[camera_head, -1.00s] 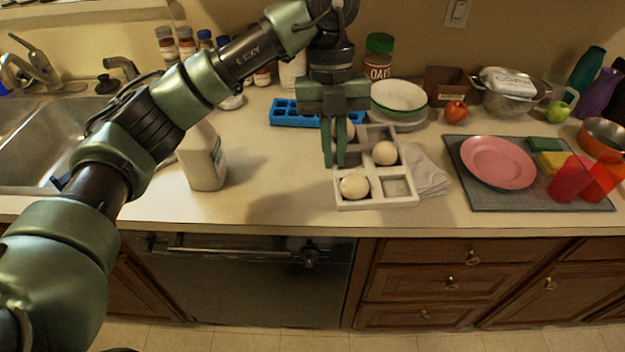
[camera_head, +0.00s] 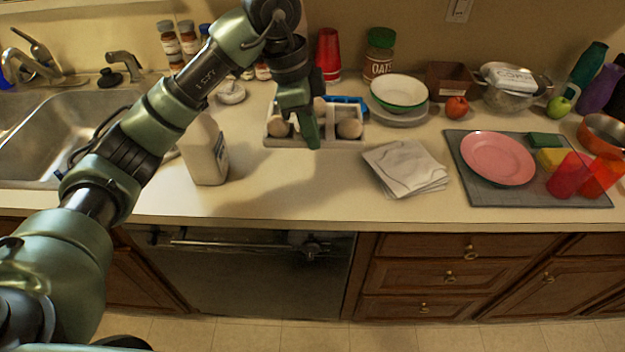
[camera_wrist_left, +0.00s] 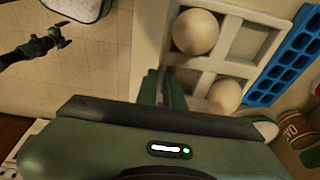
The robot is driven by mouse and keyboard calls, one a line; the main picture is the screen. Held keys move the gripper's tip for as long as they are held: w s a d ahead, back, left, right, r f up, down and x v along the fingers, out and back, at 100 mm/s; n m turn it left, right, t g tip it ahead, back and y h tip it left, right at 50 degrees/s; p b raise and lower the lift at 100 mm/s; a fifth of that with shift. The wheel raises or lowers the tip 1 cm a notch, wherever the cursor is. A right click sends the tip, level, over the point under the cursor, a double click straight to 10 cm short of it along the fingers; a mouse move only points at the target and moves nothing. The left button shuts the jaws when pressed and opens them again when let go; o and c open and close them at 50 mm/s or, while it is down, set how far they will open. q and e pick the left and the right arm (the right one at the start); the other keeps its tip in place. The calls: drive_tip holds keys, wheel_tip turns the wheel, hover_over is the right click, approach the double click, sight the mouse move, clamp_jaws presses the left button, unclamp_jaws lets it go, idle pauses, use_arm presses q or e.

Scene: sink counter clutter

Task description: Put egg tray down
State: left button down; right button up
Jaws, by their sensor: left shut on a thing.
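The white egg tray (camera_head: 342,144) is at the back middle of the counter in the head view. It holds eggs, including one on the left (camera_head: 279,127) and one on the right (camera_head: 350,128). My left gripper (camera_head: 312,143) is shut on the tray's near side, its fingers pointing down. In the left wrist view, the fingers (camera_wrist_left: 172,88) meet the tray's edge, with two eggs (camera_wrist_left: 196,32) in its compartments. The tray overlaps the blue ice tray behind it; I cannot tell whether its underside touches the counter. My right gripper is not seen.
The blue ice tray (camera_head: 349,101) is partly hidden behind the egg tray. A white bottle (camera_head: 205,155) stands left, and a folded cloth (camera_head: 405,167) lies right. A red cup (camera_head: 328,55) and stacked bowls (camera_head: 399,93) stand behind. The counter in front is clear.

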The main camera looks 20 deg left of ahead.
sight(294, 140)
use_arm(q)
drive_tip(key=a+x, duration=0.1)
drive_tip(key=x, duration=0.3)
drive_tip(key=a+p+x, duration=0.1)
drive_tip(key=x, duration=0.4)
drive_tip(key=s+a+p+x, duration=0.1)
drive_tip(key=x, duration=0.3)
drive_tip(key=shift+s+f, duration=0.1)
drive_tip(key=shift+f, duration=0.95)
drive_tip(key=c, duration=1.5)
unclamp_jaws()
drive_tip(key=shift+c, duration=0.2)
drive_tip(key=b+v, duration=0.1)
drive_tip(key=v, duration=1)
drive_tip(key=shift+b, duration=0.35)
drive_tip(key=shift+a+r, duration=0.1)
drive_tip(key=shift+r, duration=0.4)
